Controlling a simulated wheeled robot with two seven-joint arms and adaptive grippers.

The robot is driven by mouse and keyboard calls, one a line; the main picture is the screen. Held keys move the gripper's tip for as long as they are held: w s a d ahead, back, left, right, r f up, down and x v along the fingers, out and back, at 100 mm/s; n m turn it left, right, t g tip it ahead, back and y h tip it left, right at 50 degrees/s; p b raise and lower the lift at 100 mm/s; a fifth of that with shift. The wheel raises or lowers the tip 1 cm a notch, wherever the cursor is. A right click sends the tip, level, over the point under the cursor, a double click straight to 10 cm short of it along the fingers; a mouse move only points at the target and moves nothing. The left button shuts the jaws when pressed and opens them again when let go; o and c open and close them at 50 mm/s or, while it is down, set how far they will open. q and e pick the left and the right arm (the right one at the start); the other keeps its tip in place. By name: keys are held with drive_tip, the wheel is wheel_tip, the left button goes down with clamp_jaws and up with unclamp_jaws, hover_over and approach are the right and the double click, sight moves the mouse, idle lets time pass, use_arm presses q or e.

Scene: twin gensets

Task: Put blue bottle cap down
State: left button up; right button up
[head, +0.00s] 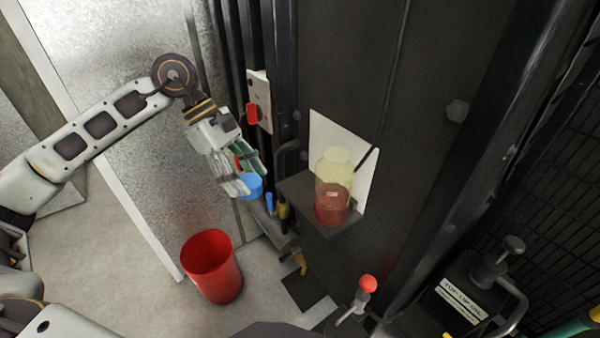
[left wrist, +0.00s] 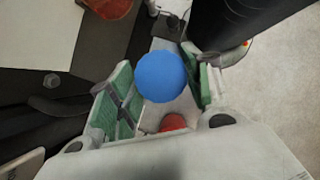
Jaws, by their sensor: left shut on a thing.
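The blue bottle cap (head: 252,185) is held between the fingertips of my left gripper (head: 246,182) in the head view. In the left wrist view the cap (left wrist: 161,76) shows as a round blue disc between the green-padded fingers of my left gripper (left wrist: 160,92). It is in the air, left of a small dark shelf (head: 295,188). On that shelf stands a clear yellowish bottle (head: 334,186) with red liquid in its lower part. My right gripper is not in view.
A red bin (head: 212,267) stands on the floor below and left of the left gripper. A white panel (head: 361,150) is behind the bottle. A red-knobbed lever (head: 367,285) and a dark labelled can (head: 465,295) are at the lower right. Open floor lies left of the bin.

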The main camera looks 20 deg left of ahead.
use_arm(q)
drive_tip(key=shift+w+d+r+p, duration=0.1)
drive_tip(key=shift+w+d+p, duration=0.35)
drive_tip(key=shift+w+d, duration=0.6)
drive_tip(key=shift+w+d+f+p, duration=0.6)
drive_tip(key=shift+w+d, duration=0.45)
drive_tip(key=shift+w, duration=0.45)
drive_tip(key=shift+w+d+f+p, duration=0.45)
drive_tip(key=shift+w+d+p, duration=0.25)
drive_tip(key=shift+w+d, duration=0.6)
drive_tip(key=shift+w+d+f+p, duration=0.6)
drive_tip(key=shift+w+d, duration=0.25)
drive_tip(key=shift+w, duration=0.8)
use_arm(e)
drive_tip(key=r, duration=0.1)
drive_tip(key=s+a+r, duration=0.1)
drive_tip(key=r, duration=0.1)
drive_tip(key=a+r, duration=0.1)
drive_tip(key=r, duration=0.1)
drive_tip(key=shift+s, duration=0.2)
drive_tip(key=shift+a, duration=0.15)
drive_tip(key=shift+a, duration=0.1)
